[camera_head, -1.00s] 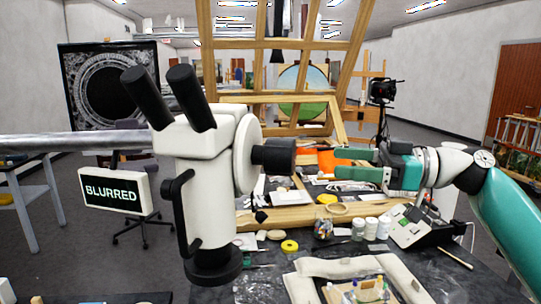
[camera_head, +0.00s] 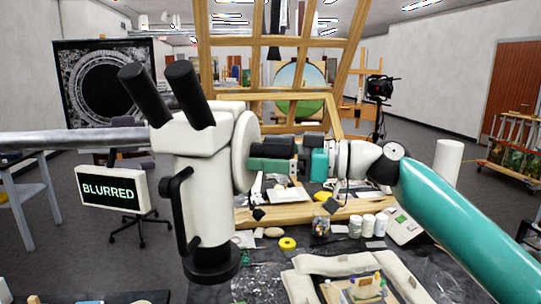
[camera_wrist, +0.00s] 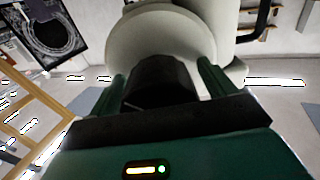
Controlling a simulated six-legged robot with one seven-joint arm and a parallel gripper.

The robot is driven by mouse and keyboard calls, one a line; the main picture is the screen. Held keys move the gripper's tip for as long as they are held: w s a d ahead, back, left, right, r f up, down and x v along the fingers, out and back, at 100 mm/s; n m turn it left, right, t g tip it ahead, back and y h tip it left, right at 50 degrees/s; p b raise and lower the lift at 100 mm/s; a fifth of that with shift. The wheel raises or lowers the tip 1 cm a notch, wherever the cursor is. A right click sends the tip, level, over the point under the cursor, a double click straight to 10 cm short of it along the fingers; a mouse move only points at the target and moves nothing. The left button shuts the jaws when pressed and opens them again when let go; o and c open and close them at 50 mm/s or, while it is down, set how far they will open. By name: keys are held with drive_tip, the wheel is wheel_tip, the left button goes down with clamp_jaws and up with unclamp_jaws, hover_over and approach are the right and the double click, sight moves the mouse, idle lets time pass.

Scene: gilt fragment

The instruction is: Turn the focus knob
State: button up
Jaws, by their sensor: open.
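The white microscope (camera_head: 205,195) with two black eyepieces stands left of centre in the head view. Its black focus knob (camera_wrist: 163,80) sticks out from a round white housing (camera_wrist: 165,35) in the wrist view. My gripper (camera_head: 262,156) has come in from the right, level with the knob. In the wrist view its two green fingers lie on either side of the knob, with a visible gap at least on the left. The fingers are open around it. In the head view the gripper mostly hides the knob. A small screen (camera_head: 111,188) on the microscope reads "BLURRED".
Below is a dark worktable (camera_head: 265,262) with white jars (camera_head: 368,225), a yellow tape roll (camera_head: 287,243) and a padded tray (camera_head: 310,264). A wooden easel frame (camera_head: 300,41) stands behind. A grey horizontal bar (camera_head: 70,141) reaches the microscope from the left.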

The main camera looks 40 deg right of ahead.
drive_tip(key=shift+c, duration=0.2)
drive_tip(key=c, duration=0.9)
drive_tip(key=shift+c, duration=0.2)
drive_tip(key=shift+m, duration=2.9)
drive_tip(key=shift+r, duration=0.1)
drive_tip(key=o, duration=1)
drive_tip(key=shift+s, duration=0.15)
